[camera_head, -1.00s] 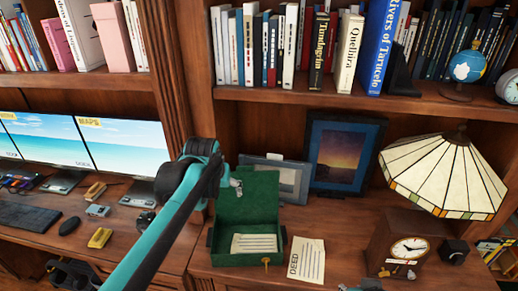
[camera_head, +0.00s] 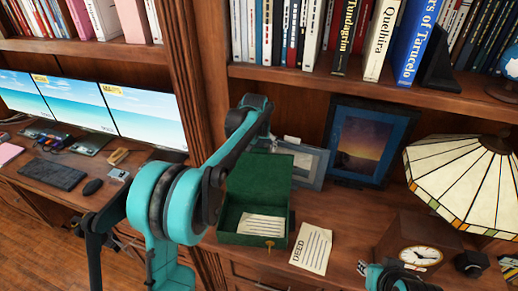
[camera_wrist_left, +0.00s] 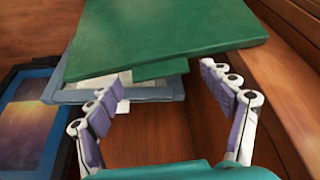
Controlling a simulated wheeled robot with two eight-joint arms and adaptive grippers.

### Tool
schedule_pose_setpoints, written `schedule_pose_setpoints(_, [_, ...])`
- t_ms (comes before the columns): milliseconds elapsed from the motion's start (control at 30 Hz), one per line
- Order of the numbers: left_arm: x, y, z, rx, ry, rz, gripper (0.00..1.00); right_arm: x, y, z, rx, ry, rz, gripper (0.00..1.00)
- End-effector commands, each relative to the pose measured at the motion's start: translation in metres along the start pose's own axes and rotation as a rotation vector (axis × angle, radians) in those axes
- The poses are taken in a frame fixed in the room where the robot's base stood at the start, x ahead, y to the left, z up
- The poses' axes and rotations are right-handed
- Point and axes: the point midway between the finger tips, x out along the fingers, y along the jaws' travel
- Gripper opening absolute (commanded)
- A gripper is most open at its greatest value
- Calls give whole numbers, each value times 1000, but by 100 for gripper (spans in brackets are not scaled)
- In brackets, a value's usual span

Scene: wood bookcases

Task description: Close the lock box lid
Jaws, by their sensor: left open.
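The green lock box (camera_head: 228,237) stands on the wooden desk, with papers (camera_head: 262,224) inside and a key (camera_head: 270,243) at its front. Its lid (camera_head: 262,178) stands raised at the back. My left arm reaches over to the lid's upper edge; its gripper (camera_head: 267,138) is small and partly hidden there. In the left wrist view, my left gripper (camera_wrist_left: 163,85) is open and empty, with the green lid (camera_wrist_left: 165,35) just beyond its fingers. I cannot tell whether they touch. Part of my right gripper (camera_head: 385,275) shows at the bottom edge; its jaws are unclear.
A deed paper (camera_head: 312,248) lies right of the box. Behind stand a small grey frame (camera_head: 309,163) and a blue-framed picture (camera_head: 368,145). A clock (camera_head: 412,243) and a stained-glass lamp (camera_head: 465,180) stand right. A wooden divider (camera_head: 186,60) rises left of the box.

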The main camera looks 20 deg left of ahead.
Motion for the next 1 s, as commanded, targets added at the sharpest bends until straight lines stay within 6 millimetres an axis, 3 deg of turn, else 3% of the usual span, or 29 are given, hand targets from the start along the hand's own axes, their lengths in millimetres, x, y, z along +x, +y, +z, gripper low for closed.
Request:
schedule_pose_setpoints(333, [6, 0, 0, 0, 0, 0, 81, 1, 0, 1, 0, 0, 0, 26])
schedule_pose_setpoints(367, [6, 0, 0, 0, 0, 0, 76, 1, 0, 1, 0, 0, 0, 26])
schedule_pose_setpoints(600, [6, 0, 0, 0, 0, 0, 12, 1, 0, 1, 0, 0, 0, 26])
schedule_pose_setpoints(633, [6, 0, 0, 0, 0, 0, 8, 1, 0, 1, 0, 0, 0, 26])
schedule_pose_setpoints(1000, [2, 0, 8, 2, 74, 0, 8, 5, 0, 3, 0, 0, 0, 26])
